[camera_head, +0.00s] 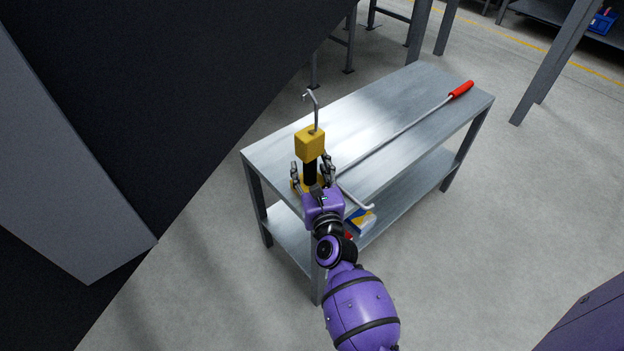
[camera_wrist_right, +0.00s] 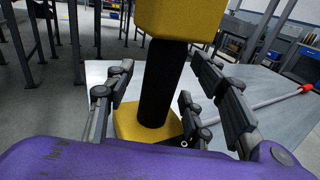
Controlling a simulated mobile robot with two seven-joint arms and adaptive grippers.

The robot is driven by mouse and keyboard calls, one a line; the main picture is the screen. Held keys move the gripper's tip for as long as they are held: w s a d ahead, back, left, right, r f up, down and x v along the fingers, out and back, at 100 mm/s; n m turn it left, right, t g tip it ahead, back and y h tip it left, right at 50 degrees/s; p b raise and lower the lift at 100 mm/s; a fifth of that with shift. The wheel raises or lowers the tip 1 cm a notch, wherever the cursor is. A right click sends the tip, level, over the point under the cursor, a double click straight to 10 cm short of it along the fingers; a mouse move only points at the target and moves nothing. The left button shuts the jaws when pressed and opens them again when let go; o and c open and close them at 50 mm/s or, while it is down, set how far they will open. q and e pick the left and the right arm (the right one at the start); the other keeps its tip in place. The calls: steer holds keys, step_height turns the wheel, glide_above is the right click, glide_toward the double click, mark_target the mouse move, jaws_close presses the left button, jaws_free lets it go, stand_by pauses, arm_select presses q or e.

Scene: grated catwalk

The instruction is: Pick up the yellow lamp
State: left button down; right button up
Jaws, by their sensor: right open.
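The yellow lamp (camera_head: 310,142) stands upright on the near left end of a metal table. It has a yellow block head with a grey hook on top, a black stem and a yellow base. In the right wrist view its black stem (camera_wrist_right: 160,85) and yellow base (camera_wrist_right: 143,122) show, with the top cut off. My right gripper (camera_head: 311,163) is open, with its fingers on either side of the stem. In the wrist view, gaps show between the fingers (camera_wrist_right: 163,72) and the stem. My left gripper is not in view.
The metal table (camera_head: 405,90) has a lower shelf. A long grey rod with a red handle (camera_head: 461,90) lies across its top. A white, yellow and blue item (camera_head: 361,220) shows below the near edge. A large dark panel (camera_head: 170,90) fills the upper left. Grey floor surrounds the table.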

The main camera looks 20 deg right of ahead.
steer(key=shift+c, duration=0.4)
jaws_close()
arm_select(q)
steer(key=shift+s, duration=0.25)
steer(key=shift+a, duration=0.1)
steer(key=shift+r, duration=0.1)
arm_select(e)
steer(key=shift+r, duration=0.2)
